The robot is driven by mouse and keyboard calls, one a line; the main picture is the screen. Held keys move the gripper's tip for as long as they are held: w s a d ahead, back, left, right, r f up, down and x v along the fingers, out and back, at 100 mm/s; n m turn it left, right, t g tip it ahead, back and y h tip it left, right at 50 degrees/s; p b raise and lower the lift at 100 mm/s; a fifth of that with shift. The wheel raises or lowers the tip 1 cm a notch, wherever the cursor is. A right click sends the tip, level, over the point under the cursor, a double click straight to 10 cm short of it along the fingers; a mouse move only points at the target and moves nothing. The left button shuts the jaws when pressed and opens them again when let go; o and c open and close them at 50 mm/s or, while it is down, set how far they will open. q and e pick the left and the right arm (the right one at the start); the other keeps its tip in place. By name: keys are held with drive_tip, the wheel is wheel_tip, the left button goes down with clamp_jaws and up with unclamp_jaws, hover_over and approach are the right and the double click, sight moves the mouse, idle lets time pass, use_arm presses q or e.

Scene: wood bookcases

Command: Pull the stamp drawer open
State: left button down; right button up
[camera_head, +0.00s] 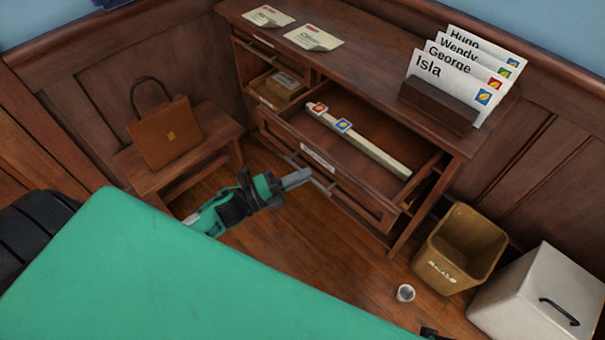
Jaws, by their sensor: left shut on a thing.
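The stamp drawer (375,192) of the wood desk stands pulled out. Inside it lies a long pale strip (378,152) with a red stamp and a blue stamp near its left end. A white label is on the drawer front, too small to read. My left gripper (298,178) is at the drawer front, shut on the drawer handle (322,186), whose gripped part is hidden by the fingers. My right gripper does not show.
Name cards (452,78) stand in a wooden holder on the desk. A brown bag (165,133) sits on a stool (208,130) at left. Wood floor is clear before the drawer.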

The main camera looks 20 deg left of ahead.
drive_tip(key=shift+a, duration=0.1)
use_arm(q)
drive_tip(key=c, duration=1.6)
unclamp_jaws()
drive_tip(key=shift+o, duration=0.5)
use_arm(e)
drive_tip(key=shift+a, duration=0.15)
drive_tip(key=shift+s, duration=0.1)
